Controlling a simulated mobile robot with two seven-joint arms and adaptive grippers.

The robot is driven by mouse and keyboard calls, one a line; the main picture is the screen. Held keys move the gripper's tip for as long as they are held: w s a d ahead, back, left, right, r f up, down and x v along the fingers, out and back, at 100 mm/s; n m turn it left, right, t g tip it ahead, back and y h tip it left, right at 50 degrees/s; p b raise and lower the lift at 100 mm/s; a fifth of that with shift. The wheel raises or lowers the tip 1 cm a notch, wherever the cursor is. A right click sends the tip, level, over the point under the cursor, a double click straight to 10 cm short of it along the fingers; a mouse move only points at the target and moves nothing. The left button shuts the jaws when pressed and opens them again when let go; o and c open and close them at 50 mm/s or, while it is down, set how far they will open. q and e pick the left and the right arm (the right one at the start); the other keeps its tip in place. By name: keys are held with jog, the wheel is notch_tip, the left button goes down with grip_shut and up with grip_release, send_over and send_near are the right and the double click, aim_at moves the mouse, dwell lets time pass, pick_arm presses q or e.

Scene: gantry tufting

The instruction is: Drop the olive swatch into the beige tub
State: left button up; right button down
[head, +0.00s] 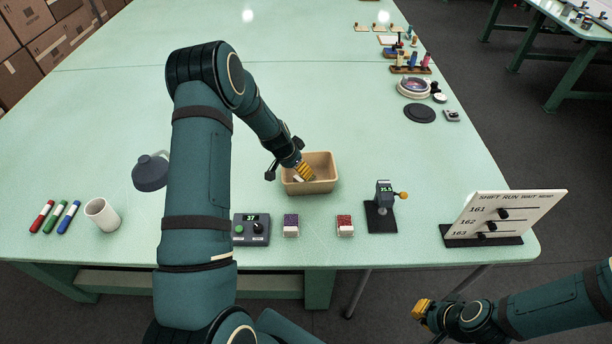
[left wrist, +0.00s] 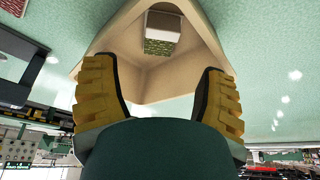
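The beige tub (head: 322,158) stands on the green table, and its inner walls also show in the left wrist view (left wrist: 180,82). The olive swatch (left wrist: 160,47), a textured green patch on a white block, lies inside the tub in the left wrist view. A white part of it seems to show beside my fingers in the head view. My left gripper (head: 304,173) reaches down at the tub; in the left wrist view its yellow fingers (left wrist: 158,100) are spread with nothing between them. My right gripper (head: 421,310) is off the table's front edge, its fingers too small to judge.
A purple swatch (head: 291,225) and a red swatch (head: 345,226) lie near the front edge. A control box (head: 251,229), a gauge stand (head: 381,210), a white sign (head: 505,217) and a white cup (head: 102,214) stand along that edge. The table behind the tub is clear.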

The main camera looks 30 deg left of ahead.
pick_arm(q)
jog(key=v, duration=1.2)
jog(key=shift+s+f, duration=0.1)
jog(key=shift+s, duration=0.05)
dwell(0.3)
